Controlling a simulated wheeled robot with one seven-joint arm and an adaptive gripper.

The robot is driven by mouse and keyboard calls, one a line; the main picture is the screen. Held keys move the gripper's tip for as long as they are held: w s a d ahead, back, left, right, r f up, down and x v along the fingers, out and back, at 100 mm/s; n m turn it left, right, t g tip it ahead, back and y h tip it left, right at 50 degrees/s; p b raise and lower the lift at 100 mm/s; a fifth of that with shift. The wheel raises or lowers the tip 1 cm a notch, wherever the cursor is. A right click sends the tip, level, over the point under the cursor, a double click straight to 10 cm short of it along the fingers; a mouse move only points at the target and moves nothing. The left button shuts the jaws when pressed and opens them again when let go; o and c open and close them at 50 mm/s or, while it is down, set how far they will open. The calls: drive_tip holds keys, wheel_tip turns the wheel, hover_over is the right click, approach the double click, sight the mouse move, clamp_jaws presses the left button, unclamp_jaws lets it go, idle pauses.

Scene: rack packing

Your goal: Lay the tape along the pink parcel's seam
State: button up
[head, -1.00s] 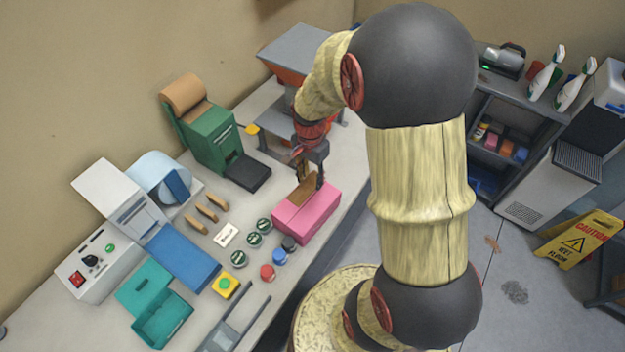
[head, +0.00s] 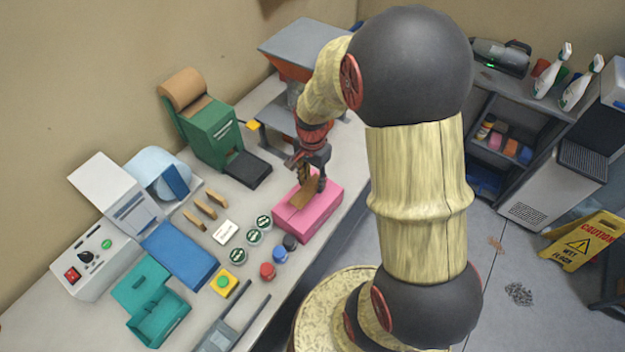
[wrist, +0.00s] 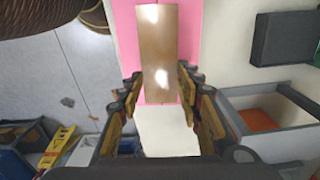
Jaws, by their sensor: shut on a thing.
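The pink parcel (head: 318,217) lies on the table below my gripper (head: 311,181). It also shows in the wrist view (wrist: 126,35) behind a flat brown strip of tape (wrist: 158,45). My gripper is shut on the tape, with one finger at each side of its near end. In the head view the tape (head: 303,194) lies over the top of the parcel, roughly along its length. I cannot tell whether its whole underside touches. The tape and fingers hide the seam beneath.
A green dispenser (head: 212,135) with a brown roll stands behind left. Round tins (head: 254,236), red (head: 267,271) and blue (head: 280,256) pieces and a white card (head: 225,232) lie left of the parcel. A grey-and-orange machine (head: 300,45) stands behind. The table's front edge is close to the parcel.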

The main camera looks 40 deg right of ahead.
sight(313, 185)
drive_tip(key=shift+f+b, duration=0.8)
drive_tip(key=shift+f, duration=0.55)
idle(0.3)
drive_tip(key=shift+f, duration=0.15)
clamp_jaws()
drive_tip(key=shift+f, duration=0.15)
drive_tip(key=shift+f+b, duration=0.5)
drive_tip(key=shift+f, duration=0.05)
drive_tip(key=c, duration=0.6)
unclamp_jaws()
drive_tip(key=o, duration=0.3)
drive_tip(key=shift+o, duration=0.7)
drive_tip(key=shift+r, duration=0.15)
